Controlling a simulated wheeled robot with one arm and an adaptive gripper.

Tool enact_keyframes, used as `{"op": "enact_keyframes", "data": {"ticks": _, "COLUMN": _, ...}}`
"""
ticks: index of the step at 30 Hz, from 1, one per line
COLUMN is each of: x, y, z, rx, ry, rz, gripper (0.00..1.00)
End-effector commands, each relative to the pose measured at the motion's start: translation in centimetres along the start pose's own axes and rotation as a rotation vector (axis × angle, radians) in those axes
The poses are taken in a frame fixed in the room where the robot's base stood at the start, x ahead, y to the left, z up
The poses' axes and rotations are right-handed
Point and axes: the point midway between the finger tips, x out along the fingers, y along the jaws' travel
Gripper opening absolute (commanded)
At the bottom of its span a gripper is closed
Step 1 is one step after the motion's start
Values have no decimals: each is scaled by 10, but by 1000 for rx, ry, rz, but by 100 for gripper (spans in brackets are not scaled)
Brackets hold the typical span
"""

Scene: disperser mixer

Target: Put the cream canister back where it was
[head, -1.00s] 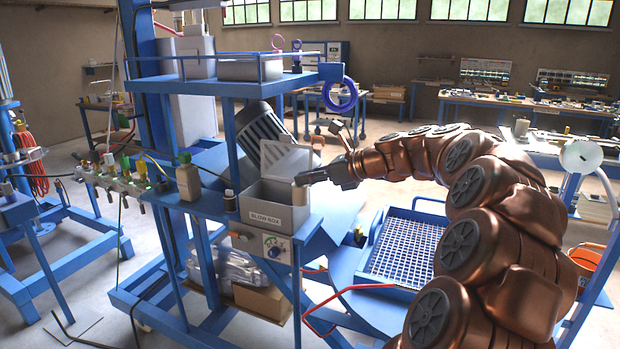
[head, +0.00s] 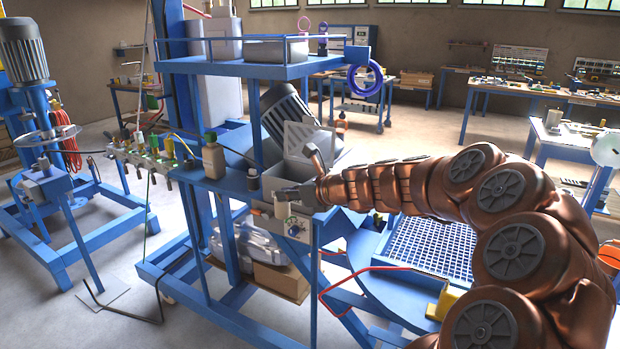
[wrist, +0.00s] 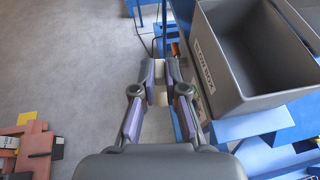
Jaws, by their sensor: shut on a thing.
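The cream canister (head: 281,208) is a small pale cylinder. My gripper (head: 284,196) is shut on it and holds it in the air in front of the blue bench, just outside the front of the grey blow box (head: 272,180). In the wrist view the canister (wrist: 160,96) shows as a pale patch between the fingers of my gripper (wrist: 160,78), with grey floor beyond. The blow box (wrist: 235,100) stands open and empty-looking to the right of the fingers there. My gripper and wrist hide much of its front in the head view.
A beige bottle with a green cap (head: 213,157) and a small dark jar (head: 253,180) stand on the bench left of the box. A blue-framed grate (head: 430,245) lies to the right.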

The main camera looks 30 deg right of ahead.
Motion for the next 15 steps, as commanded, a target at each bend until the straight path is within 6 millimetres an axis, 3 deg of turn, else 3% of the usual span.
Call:
{"op": "enact_keyframes", "data": {"ticks": 1, "x": 13, "y": 15, "z": -4, "rx": 5, "ry": 2, "rz": 3, "gripper": 0}}
{"op": "enact_keyframes", "data": {"ticks": 4, "x": 32, "y": 28, "z": -11, "rx": 15, "ry": -1, "rz": -22, "gripper": 0}}
{"op": "enact_keyframes", "data": {"ticks": 15, "x": 65, "y": 50, "z": -25, "rx": 31, "ry": -2, "rz": -70, "gripper": 0}}
